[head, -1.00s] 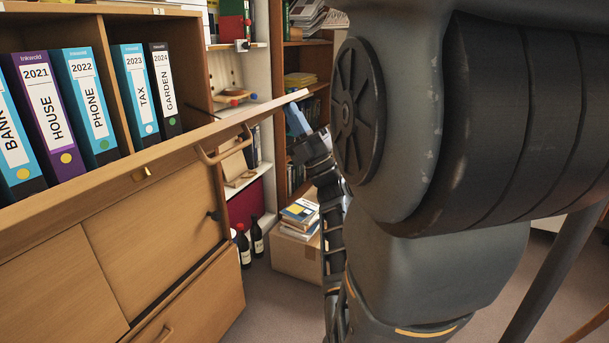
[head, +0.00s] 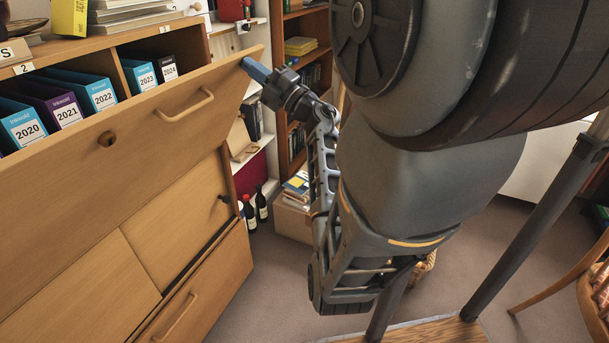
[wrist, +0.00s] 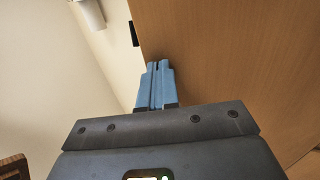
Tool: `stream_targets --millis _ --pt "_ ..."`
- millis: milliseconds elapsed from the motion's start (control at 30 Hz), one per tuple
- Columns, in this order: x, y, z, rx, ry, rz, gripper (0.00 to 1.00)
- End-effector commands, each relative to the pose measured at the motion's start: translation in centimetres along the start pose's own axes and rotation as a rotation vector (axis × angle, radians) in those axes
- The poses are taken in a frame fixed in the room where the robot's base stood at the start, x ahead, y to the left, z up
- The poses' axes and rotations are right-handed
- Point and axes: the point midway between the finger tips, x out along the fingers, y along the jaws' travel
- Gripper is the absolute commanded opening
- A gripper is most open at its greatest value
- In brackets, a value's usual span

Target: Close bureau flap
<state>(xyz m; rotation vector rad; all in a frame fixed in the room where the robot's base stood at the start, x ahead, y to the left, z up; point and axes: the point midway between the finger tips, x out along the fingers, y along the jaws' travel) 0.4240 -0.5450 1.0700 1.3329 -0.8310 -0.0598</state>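The wooden bureau flap (head: 150,130) is tilted up in the head view, partly closed. A gap at its top still shows the binders inside. It has a handle (head: 187,105) near its upper right and a round lock (head: 106,139). My gripper (head: 247,66) has blue fingers and is at the flap's upper right corner, on its outer side. In the wrist view the blue fingers (wrist: 157,68) are together with nothing between them, and the flap's wood (wrist: 235,60) fills the right side. I cannot tell for sure whether they touch it.
Several binders (head: 62,104) stand inside the bureau. Books (head: 130,15) lie on its top. A shelf (head: 300,60) stands behind, with two bottles (head: 256,205) and a cardboard box (head: 292,222) on the floor. A wooden chair (head: 580,280) is at the right.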

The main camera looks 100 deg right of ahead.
Motion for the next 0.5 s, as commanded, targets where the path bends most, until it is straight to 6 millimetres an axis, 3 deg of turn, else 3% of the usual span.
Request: stream_targets --millis 33,167,500 --pt "1.6 0.8 -0.2 0.000 0.006 -0.023 0.00" --pt "4.2 0.8 -0.2 0.004 0.007 -0.017 0.00" --pt "12.2 -0.2 -0.2 0.002 0.008 -0.013 0.00"
